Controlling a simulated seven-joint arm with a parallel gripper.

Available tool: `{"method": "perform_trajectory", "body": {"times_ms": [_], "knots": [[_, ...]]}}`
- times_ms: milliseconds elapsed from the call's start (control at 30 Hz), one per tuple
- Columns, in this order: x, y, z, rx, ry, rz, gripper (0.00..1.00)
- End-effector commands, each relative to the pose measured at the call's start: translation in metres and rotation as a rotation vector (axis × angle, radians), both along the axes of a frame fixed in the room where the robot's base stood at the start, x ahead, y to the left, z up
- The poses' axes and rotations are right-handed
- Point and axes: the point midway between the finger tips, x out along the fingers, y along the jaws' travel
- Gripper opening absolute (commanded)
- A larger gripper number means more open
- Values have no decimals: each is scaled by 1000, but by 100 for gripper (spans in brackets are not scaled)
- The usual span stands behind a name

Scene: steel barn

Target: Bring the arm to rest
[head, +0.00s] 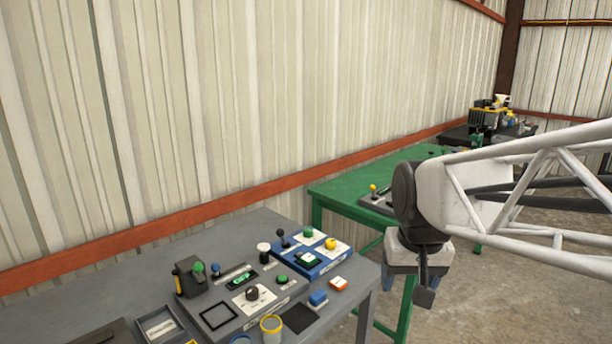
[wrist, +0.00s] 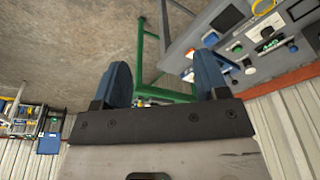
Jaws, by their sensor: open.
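My arm, a white lattice frame (head: 540,180), reaches in from the right edge of the head view. My gripper (head: 424,290) hangs from its dark wrist joint, pointing down, in the air to the right of the grey table (head: 225,240) and in front of the green table (head: 340,190). In the wrist view my gripper (wrist: 163,75) shows two blue fingers set wide apart, with nothing held between them. Only part of the fingers shows in the head view.
The grey table bears a blue panel (head: 318,268) with knobs, a grey panel (head: 225,333), a blue block (head: 318,298) and a yellow-rimmed cup (head: 271,328). A dark table with a yellow machine (head: 487,118) stands farther back. Bare floor (head: 510,300) lies below my arm.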

Motion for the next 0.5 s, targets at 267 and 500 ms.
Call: {"method": "perform_trajectory", "body": {"times_ms": [267, 500], "knots": [[-72, -7, -25, -8, -22, 19, 67], [-112, -11, -45, -13, -35, 31, 67]]}}
